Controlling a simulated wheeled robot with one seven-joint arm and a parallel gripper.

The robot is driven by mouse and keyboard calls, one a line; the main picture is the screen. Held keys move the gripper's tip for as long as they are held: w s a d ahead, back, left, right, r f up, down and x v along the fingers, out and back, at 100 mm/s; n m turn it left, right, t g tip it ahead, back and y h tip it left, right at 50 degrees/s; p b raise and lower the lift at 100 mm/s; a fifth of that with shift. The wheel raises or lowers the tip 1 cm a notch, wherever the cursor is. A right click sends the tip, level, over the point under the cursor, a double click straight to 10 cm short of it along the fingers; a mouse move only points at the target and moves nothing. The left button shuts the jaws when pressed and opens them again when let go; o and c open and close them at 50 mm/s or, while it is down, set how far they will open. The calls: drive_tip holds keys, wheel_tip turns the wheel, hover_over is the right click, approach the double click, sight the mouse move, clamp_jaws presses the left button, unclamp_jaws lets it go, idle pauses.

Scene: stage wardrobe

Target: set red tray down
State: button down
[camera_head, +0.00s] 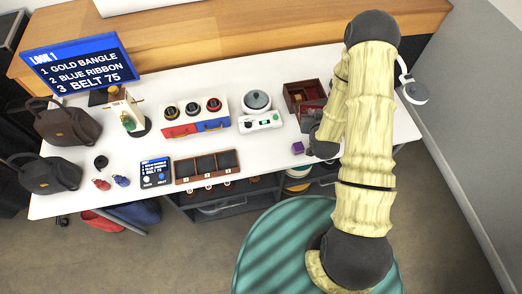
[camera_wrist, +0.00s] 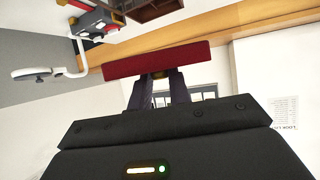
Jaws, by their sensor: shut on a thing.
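The red tray (camera_wrist: 150,61) shows edge-on in the wrist view as a flat dark red slab. My gripper (camera_wrist: 160,80) is shut on it, with both fingers against its near side. In the wrist view a gap of pale surface shows between the tray and the brown box. In the head view my gripper (camera_head: 314,122) is beside the near right of the dark red-brown compartment box (camera_head: 291,98), mostly hidden by my arm. The tray is hard to make out there, and I cannot tell whether it touches the table.
The white table (camera_head: 250,80) carries a small purple cube (camera_head: 297,148) near my gripper. A white-armed lamp (camera_head: 415,92) is at right.

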idle(0.3)
drive_tip(key=shift+w+a+f+b, duration=0.1)
drive_tip(key=shift+a+f+b, duration=0.15)
drive_tip(key=shift+b, duration=0.15)
drive_tip(key=a+f+n+g+y+b, duration=0.6)
drive_tip(key=a+f+n+y+b, duration=0.4)
drive_tip(key=b, duration=1.8)
drive_tip(key=a+f+n, duration=0.2)
drive_tip(key=a+f, duration=0.2)
drive_tip(key=shift+f+y, duration=0.3)
drive_tip(key=shift+a, duration=0.1)
wheel_tip(320, 180, down, 6)
drive_tip(key=shift+w+f+b, duration=0.1)
drive_tip(key=shift+b, duration=0.35)
